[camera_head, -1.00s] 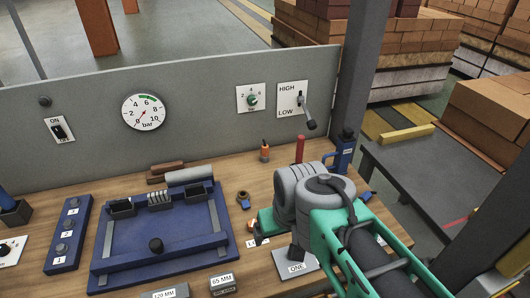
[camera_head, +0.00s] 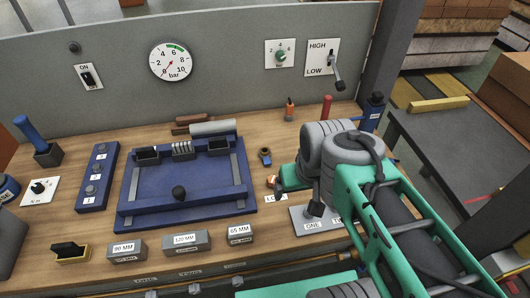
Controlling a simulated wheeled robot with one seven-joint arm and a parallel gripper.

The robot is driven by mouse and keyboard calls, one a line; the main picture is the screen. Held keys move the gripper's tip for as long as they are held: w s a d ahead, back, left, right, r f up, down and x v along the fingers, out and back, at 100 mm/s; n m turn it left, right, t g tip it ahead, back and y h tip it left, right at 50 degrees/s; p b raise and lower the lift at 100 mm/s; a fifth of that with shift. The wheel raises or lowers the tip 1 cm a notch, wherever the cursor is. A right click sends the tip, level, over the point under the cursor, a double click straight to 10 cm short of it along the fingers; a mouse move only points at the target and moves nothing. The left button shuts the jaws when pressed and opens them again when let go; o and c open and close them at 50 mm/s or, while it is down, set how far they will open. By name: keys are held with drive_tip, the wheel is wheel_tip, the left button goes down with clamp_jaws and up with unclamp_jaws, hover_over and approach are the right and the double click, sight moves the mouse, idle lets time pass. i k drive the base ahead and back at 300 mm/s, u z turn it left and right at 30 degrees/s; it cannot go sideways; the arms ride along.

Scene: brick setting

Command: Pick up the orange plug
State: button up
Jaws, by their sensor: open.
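A small upright orange piece with a dark narrow top (camera_head: 290,110) stands on the bench near the back panel, left of a red cylinder; it looks like the orange plug. A small copper-orange piece (camera_head: 271,181) also shows at the left edge of my gripper, partly hidden, and I cannot tell what it is. My gripper (camera_head: 287,180) is open, low over the right part of the bench, with its fingers mostly hidden behind my wrist. It is nearer the camera than the upright orange piece and clear of it.
The red cylinder (camera_head: 327,107) and a blue device (camera_head: 373,112) stand at the back right. A ring-ended fitting (camera_head: 265,156) lies left of my gripper. A blue tray fixture (camera_head: 140,205) fills the middle left. A lever plate (camera_head: 300,222) is below my wrist. A grey panel (camera_head: 220,65) closes the back.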

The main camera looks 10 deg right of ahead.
sight(290, 106)
drive_tip(key=u, duration=1.8)
drive_tip(key=k, duration=1.05)
drive_tip(key=z, duration=0.9)
drive_tip(key=i, duration=1)
